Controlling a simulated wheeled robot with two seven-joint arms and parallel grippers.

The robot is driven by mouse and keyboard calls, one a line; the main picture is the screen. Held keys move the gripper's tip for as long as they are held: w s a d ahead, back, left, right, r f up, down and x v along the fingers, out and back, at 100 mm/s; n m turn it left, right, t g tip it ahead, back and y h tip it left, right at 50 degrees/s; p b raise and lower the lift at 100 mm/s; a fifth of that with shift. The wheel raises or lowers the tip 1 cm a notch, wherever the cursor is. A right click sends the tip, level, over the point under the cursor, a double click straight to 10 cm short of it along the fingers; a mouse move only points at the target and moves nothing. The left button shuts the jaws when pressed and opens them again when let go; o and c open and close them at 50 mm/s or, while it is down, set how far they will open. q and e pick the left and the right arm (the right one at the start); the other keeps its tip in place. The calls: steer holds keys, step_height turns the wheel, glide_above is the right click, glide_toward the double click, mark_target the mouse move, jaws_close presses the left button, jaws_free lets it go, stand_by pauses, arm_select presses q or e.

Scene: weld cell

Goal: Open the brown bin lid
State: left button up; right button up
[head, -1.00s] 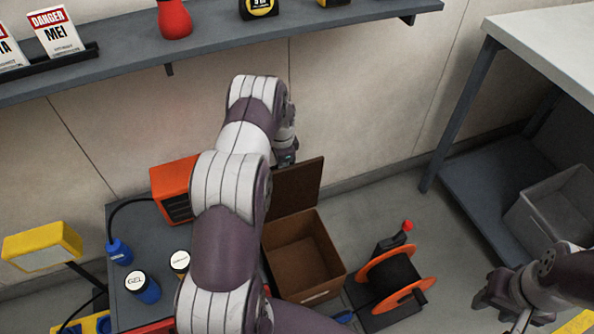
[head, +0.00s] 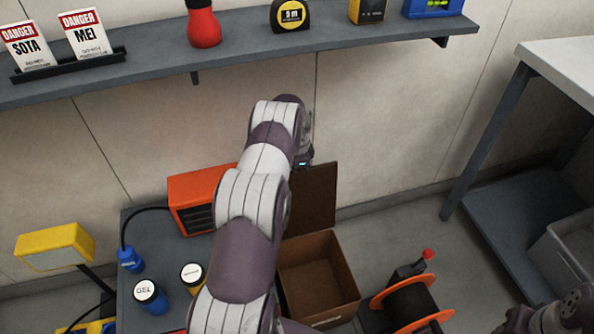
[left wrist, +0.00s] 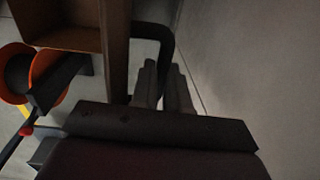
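The brown bin (head: 345,281) stands open on the floor side of the grey cabinet, and its inside looks empty. Its brown lid (head: 318,197) stands up at the back edge. My left arm reaches over the cabinet, and its gripper (head: 303,160) is at the lid's back side, mostly hidden by the arm. In the left wrist view, the lid (left wrist: 115,55) shows edge-on with a black bent handle (left wrist: 152,31). The left gripper's two fingers (left wrist: 163,88) sit close on either side of the handle. My right gripper (head: 512,320) is at the lower right, partly cut off.
An orange reel (head: 412,303) stands on the floor to the right. A wall shelf (head: 240,50) runs above. A grey bench (head: 480,150) is at right.

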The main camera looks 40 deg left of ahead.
arm_select(q)
steer(key=o, duration=0.4)
steer(key=shift+s+f, duration=0.1)
steer(key=shift+f, duration=0.1)
steer(key=shift+r, duration=0.15)
steer(key=shift+r, duration=0.3)
steer(key=r+p, duration=0.1)
steer(key=r, duration=0.2)
steer(key=r+p, duration=0.1)
steer(key=r, duration=0.2)
steer(key=shift+s+d+r, duration=0.1)
steer(key=shift+d+r, duration=0.1)
steer(key=shift+r, duration=0.2)
